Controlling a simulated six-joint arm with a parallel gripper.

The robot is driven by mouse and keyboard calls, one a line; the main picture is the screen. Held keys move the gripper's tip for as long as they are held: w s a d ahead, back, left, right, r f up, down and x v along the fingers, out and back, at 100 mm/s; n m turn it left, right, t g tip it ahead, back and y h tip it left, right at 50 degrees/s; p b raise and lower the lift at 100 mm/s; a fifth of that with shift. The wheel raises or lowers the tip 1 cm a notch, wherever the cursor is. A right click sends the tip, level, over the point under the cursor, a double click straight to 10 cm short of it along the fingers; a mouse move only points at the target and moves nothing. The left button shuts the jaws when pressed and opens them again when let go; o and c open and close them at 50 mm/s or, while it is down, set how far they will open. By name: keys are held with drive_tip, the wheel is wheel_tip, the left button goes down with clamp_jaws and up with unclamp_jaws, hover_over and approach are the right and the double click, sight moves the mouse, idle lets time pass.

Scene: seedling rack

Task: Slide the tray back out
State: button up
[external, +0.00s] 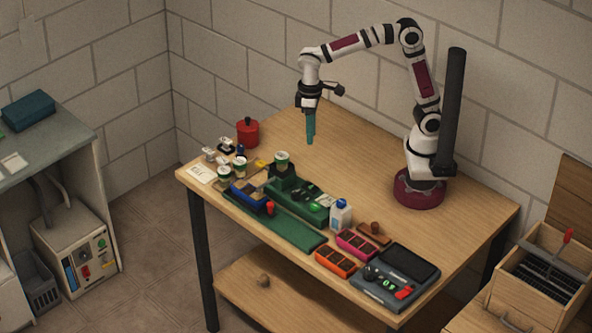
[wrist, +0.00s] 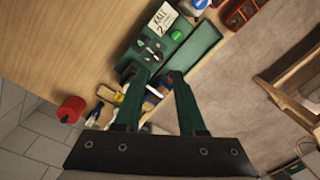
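The tray appears to be the blue tray (external: 246,198), with dark contents, at the left end of a green track (external: 290,233). A red knob (external: 270,208) stands at its right end. A green housing (external: 308,211) with a small display and a green button stands behind the track. My gripper (external: 310,142) hangs above the table, well clear of the tray, empty. In the wrist view its two green fingers (wrist: 156,88) are apart.
White and green cups (external: 239,167) and small items crowd the left end. A red pot (external: 248,132) stands behind them. A white bottle (external: 340,214), orange (external: 337,262) and pink (external: 356,244) trays and a grey console (external: 395,277) are to the right. The back of the table is clear.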

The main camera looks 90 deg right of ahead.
drive_tip(key=n, duration=0.2)
approach(270, 204)
drive_tip(key=shift+h, duration=0.4)
drive_tip(key=f, duration=0.8)
drive_tip(key=shift+s+a+f, duration=0.1)
drive_tip(key=shift+a+f, duration=0.15)
drive_tip(key=shift+a, duration=0.05)
clamp_jaws()
